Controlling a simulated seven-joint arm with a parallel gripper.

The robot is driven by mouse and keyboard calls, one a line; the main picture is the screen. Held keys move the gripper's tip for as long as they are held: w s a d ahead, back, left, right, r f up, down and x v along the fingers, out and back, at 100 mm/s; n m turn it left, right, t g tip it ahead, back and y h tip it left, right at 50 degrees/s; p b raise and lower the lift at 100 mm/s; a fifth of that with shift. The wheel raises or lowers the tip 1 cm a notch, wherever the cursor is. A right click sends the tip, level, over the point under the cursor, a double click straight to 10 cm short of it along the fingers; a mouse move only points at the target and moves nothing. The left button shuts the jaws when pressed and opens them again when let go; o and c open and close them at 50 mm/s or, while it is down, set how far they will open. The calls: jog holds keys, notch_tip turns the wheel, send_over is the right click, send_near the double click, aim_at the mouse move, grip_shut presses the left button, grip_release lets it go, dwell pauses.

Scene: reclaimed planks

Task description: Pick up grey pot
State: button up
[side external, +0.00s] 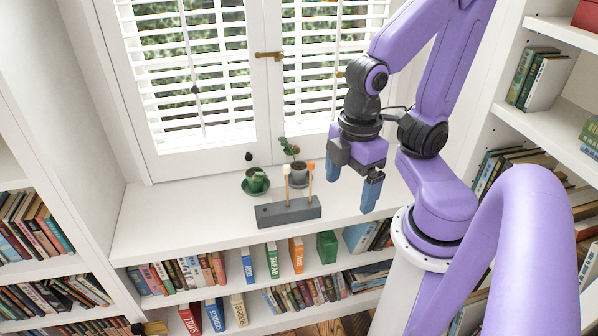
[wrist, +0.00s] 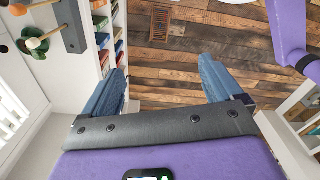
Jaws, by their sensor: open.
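The grey pot (side external: 298,177) holds a small leafy plant and stands on the white window ledge, behind a grey block. In the wrist view I cannot make out the grey pot clearly. My gripper (side external: 352,185) is open and empty, above the ledge to the right of the pot and apart from it. Its two blue fingers also show in the wrist view (wrist: 163,66), with wooden floor in the gap between them.
A green cup (side external: 255,182) on a saucer stands left of the pot. The grey block (side external: 285,213) holds two upright sticks with round heads, close in front of the pot. Bookshelves (side external: 200,265) lie below the ledge. The ledge's left part is clear.

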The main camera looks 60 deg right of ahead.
jog(key=shift+w, duration=0.1)
jog(key=w+d+f+n+t+h, duration=0.1)
jog(key=w+d+f+h, duration=0.1)
jog(key=w, duration=0.9)
jog(key=w+d+f+n+t+h, duration=0.1)
jog(key=w+d+f, duration=0.15)
jog(key=w, duration=0.25)
jog(key=w+d+f+n+h, duration=0.1)
jog(key=w+d, duration=0.3)
jog(key=w, duration=0.2)
jog(key=n+g+h, duration=0.1)
jog(key=n, duration=0.4)
send_over(299, 167)
jog(key=s+a, duration=0.2)
jog(key=a, duration=0.5)
notch_tip(299, 167, down, 10)
jog(key=x, duration=1.6)
jog(key=shift+f, duration=0.3)
jog(key=c, duration=1.3)
